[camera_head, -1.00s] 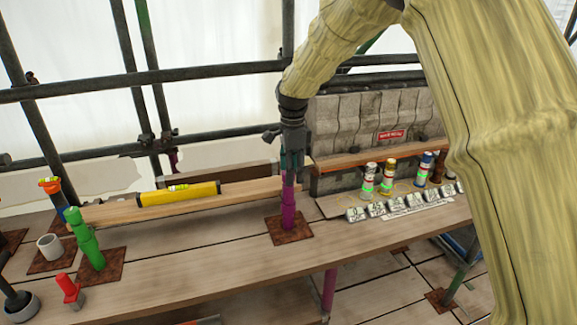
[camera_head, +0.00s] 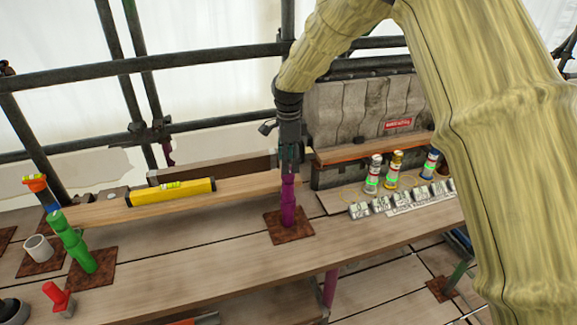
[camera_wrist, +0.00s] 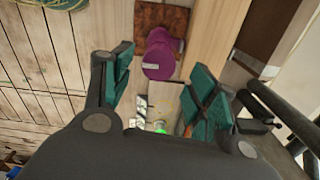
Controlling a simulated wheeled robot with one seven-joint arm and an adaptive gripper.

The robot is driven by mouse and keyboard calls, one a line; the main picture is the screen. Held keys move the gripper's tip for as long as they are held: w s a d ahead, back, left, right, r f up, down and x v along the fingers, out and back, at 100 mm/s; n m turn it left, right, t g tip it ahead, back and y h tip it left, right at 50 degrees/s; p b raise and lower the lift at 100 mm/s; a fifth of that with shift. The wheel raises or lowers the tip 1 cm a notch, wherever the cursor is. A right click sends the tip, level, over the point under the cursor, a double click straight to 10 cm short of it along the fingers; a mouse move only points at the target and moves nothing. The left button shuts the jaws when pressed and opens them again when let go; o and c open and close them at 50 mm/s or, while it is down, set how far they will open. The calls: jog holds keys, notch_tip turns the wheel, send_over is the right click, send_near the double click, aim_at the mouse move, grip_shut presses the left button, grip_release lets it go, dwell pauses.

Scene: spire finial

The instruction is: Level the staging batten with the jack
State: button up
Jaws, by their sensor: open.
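The staging batten (camera_head: 243,187) is a long pale wooden plank, with a yellow spirit level (camera_head: 172,192) lying on it near the left. A purple jack (camera_head: 288,207) stands upright on a rusty base plate near the batten's right end. A green jack (camera_head: 74,246) stands on another rusty plate at the left. My gripper (camera_head: 290,163) is open, pointing down at the top of the purple jack. In the wrist view the purple jack's round top (camera_wrist: 160,62) shows beyond and between the spread green-padded fingers. I cannot tell whether they touch it.
Spray cans (camera_head: 396,165) and a row of small labelled blocks (camera_head: 402,197) stand right of the gripper. A grey cup (camera_head: 39,247) and a red-handled tool (camera_head: 56,295) are at the left. Dark scaffold tubes (camera_head: 130,72) cross behind. The front planks are mostly bare.

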jog(key=shift+s+f+p, duration=0.1)
jog(key=shift+f+p, duration=0.4)
jog(key=shift+f, duration=1.4)
jog(key=c, duration=1)
